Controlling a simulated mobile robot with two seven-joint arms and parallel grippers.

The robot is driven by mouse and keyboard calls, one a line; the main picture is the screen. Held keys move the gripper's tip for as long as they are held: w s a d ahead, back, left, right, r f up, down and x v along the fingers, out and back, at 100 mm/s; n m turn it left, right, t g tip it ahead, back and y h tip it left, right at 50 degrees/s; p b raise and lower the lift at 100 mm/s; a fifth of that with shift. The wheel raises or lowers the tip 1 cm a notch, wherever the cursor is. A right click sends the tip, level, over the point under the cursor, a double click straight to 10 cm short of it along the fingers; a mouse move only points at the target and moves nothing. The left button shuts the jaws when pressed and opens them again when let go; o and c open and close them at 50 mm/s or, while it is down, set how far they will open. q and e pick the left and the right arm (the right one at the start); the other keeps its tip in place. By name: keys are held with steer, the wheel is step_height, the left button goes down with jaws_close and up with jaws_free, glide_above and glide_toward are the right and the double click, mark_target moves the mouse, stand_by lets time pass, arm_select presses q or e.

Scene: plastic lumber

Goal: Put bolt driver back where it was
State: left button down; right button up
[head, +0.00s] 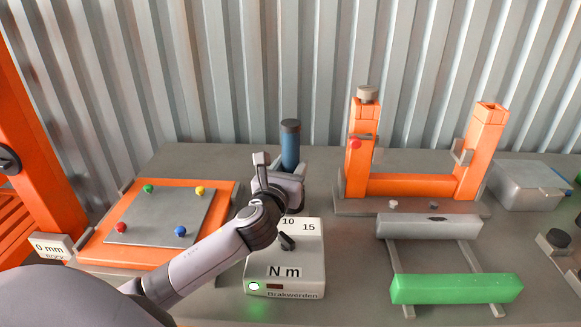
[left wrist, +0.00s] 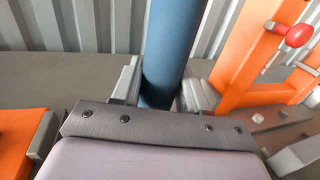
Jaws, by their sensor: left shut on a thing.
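The bolt driver (head: 290,150) is a blue upright cylinder with a dark cap, behind the torque box in the head view. My left gripper (head: 275,180) is shut around its lower part. In the left wrist view the blue shaft of the bolt driver (left wrist: 172,50) stands between the two fingers of my left gripper (left wrist: 157,88). Its lower end is hidden by the gripper. The white torque box (head: 300,262) with a dial, marked "N m", sits in front of the gripper, with a green light lit at its front left. My right gripper is not in view.
An orange-framed plate (head: 90,258) with coloured knobs lies at the left. An orange U-shaped stand (head: 410,186) is right of the driver. A green bar (head: 455,289) lies on rails at front right. A grey box (head: 525,190) sits farther right. A corrugated wall is behind.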

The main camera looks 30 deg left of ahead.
arm_select(q)
steer(key=c, duration=0.6)
jaws_free()
steer(key=shift+f, duration=0.1)
steer(key=shift+r, duration=0.25)
steer(key=shift+s+d+f, duration=0.1)
steer(key=shift+s+d, duration=0.05)
steer(key=shift+s, duration=0.2)
steer(key=v, duration=1.1)
steer(key=shift+s, duration=0.2)
